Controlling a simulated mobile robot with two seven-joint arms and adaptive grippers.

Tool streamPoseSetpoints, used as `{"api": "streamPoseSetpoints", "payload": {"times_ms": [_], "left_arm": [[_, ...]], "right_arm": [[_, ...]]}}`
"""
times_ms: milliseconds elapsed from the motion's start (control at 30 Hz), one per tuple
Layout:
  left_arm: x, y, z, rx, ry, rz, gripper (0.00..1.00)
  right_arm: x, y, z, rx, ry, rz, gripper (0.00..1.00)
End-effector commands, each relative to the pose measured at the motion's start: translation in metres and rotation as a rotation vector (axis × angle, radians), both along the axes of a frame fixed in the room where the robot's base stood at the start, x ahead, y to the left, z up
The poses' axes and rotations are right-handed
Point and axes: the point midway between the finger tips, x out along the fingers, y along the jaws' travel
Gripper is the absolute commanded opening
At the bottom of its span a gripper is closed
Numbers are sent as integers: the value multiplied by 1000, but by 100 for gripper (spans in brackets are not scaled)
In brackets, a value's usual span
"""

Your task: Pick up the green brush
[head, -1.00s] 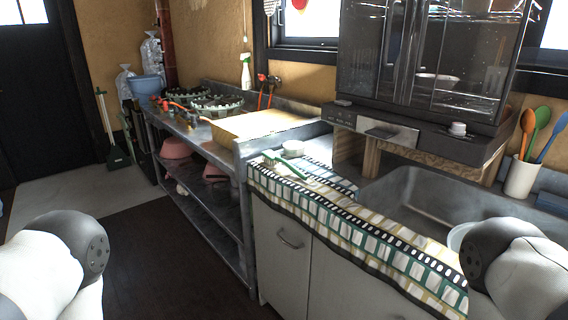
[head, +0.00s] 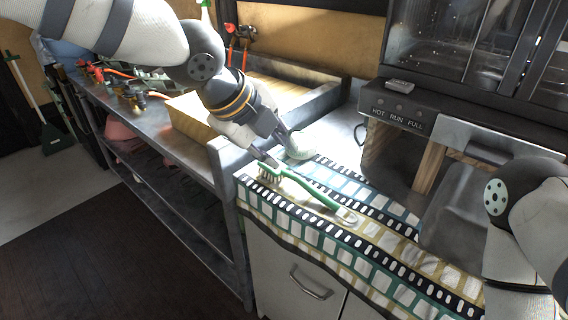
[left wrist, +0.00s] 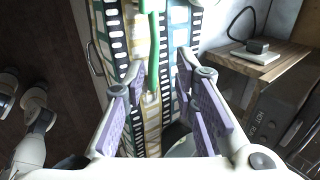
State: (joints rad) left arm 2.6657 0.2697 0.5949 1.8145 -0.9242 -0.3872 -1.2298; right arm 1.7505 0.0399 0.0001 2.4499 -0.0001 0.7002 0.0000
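The green brush (head: 318,190) lies on a patterned towel (head: 385,243) on the counter, bristled head toward the far left and handle end toward the right. My left gripper (head: 272,150) is just above the brush's head end, pointing down. In the left wrist view, my left gripper (left wrist: 160,72) is open, and the brush's green handle (left wrist: 153,62) runs lengthwise across the gap between its fingers. Nothing is held. My right arm shows at the right edge, but its gripper is out of view.
A small white round object (head: 299,146) stands close beside the left fingers. A metal shelf unit (head: 190,150) adjoins the counter at left.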

Motion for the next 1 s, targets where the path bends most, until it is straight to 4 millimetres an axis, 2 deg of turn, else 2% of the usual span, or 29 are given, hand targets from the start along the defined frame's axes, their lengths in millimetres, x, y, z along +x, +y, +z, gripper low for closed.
{"api": "streamPoseSetpoints", "payload": {"times_ms": [33, 100, 200, 367, 500, 633, 833, 867, 967, 1000], "left_arm": [[4, -3, -18, 5, 14, -2, 26], [12, -9, -34, 4, 18, -1, 26], [20, -15, -51, 2, 17, 1, 26], [30, -20, -66, -1, 15, 2, 26], [43, -24, -92, -1, 18, 3, 26], [50, -30, -102, -1, 13, 2, 26], [51, -30, -101, -2, 9, 3, 26], [51, -30, -101, -2, 9, 3, 23], [51, -30, -101, -2, 9, 4, 1], [51, -30, -101, -2, 10, 4, 0]], "right_arm": [[-5, 0, -4, 0, 19, -1, 40], [-9, 0, -8, -1, 33, -1, 40], [-13, 0, -12, 0, 46, -1, 40], [-15, 0, -14, 0, 54, -1, 40], [-19, 0, -18, 0, 68, 0, 40], [-21, 0, -20, 0, 76, 0, 40], [-21, 0, -20, 0, 73, 0, 40], [-21, 0, -20, 0, 73, 0, 40], [-21, 0, -20, 0, 73, 0, 40], [-21, 0, -20, 0, 73, 0, 40]]}}
